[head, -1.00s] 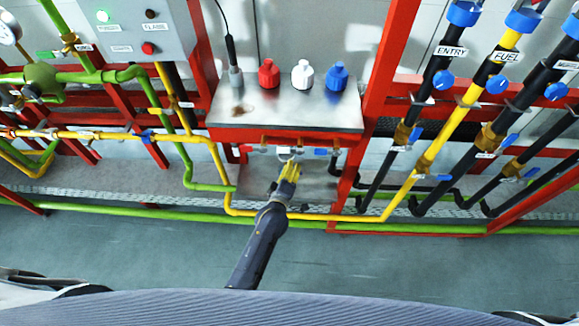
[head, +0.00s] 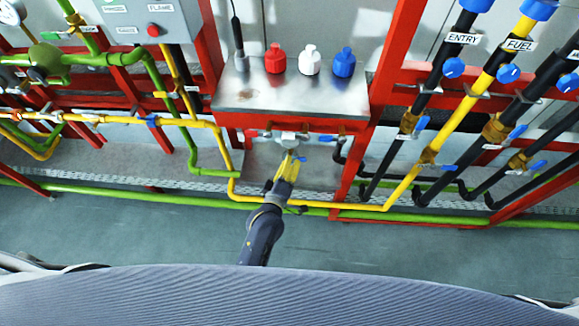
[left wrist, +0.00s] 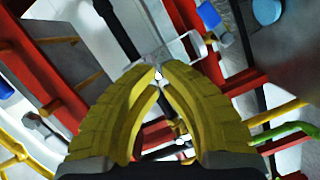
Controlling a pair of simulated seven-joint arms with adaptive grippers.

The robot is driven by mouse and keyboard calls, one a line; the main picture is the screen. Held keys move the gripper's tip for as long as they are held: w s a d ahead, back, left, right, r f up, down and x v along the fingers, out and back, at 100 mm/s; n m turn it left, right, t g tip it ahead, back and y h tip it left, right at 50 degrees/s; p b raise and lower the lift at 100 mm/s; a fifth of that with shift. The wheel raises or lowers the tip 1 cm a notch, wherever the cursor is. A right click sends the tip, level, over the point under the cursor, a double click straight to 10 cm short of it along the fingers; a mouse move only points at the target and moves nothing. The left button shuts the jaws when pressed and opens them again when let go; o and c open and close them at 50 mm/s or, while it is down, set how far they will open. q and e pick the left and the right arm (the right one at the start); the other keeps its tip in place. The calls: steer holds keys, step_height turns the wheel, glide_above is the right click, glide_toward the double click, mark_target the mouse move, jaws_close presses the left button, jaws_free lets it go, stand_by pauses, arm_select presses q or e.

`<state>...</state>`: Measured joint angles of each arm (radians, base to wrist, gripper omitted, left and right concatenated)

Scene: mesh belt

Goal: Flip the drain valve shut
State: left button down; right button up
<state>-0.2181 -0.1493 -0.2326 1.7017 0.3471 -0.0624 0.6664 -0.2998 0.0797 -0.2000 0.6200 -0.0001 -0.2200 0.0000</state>
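My left gripper (head: 290,156) is below the front edge of the steel-topped bench, with its yellow fingers pointing up at a small grey-white valve fitting (head: 289,138). In the left wrist view the two fingertips (left wrist: 160,70) nearly meet, and I see nothing held between them. A pale bracket-like piece (left wrist: 183,48) lies just past the tips; I cannot tell whether they touch it. A red handle (head: 262,134) is left of the fitting and a blue handle (head: 328,138) is right of it. No label shows which is the drain valve. My right gripper is out of view.
The bench top (head: 290,98) carries red (head: 276,60), white (head: 310,61) and blue (head: 345,64) bottles. Yellow pipe (head: 215,150) runs on the left. Labelled pipes with blue-handled valves (head: 420,124) stand on the right. The floor (head: 400,255) in front is clear.

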arm_select(q)
steer(key=shift+v, duration=0.9)
steer(key=shift+d+r, duration=0.1)
